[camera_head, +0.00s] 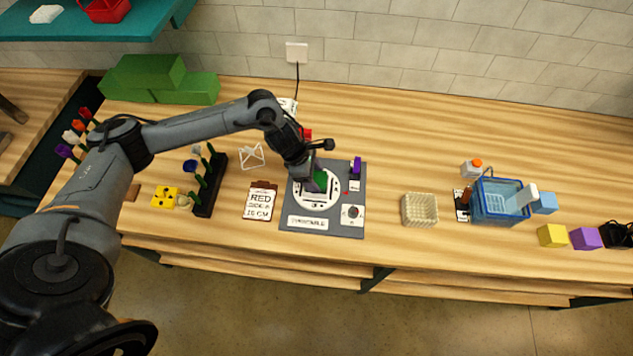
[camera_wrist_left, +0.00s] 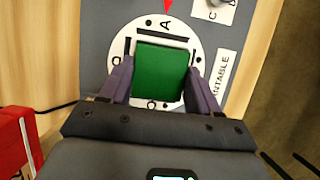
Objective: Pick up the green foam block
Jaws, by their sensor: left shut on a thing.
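The green foam block (camera_wrist_left: 161,74) sits between the two fingers of my left gripper (camera_wrist_left: 160,88) in the left wrist view, over the white round turntable disc (camera_wrist_left: 197,56). In the head view the block (camera_head: 320,180) shows only partly, behind my left gripper (camera_head: 315,184). The gripper is shut on the block, one finger against each side. I cannot tell whether the block touches the disc or is just above it. The grey turntable base (camera_head: 345,222) lies flat on the bench. My right gripper is not in view.
Large green blocks (camera_head: 160,82) are stacked at the back left. A black rack (camera_head: 210,186) with flowers stands left of a clipboard (camera_head: 260,201). A woven basket (camera_head: 419,209) and a blue basket (camera_head: 500,205) stand to the right.

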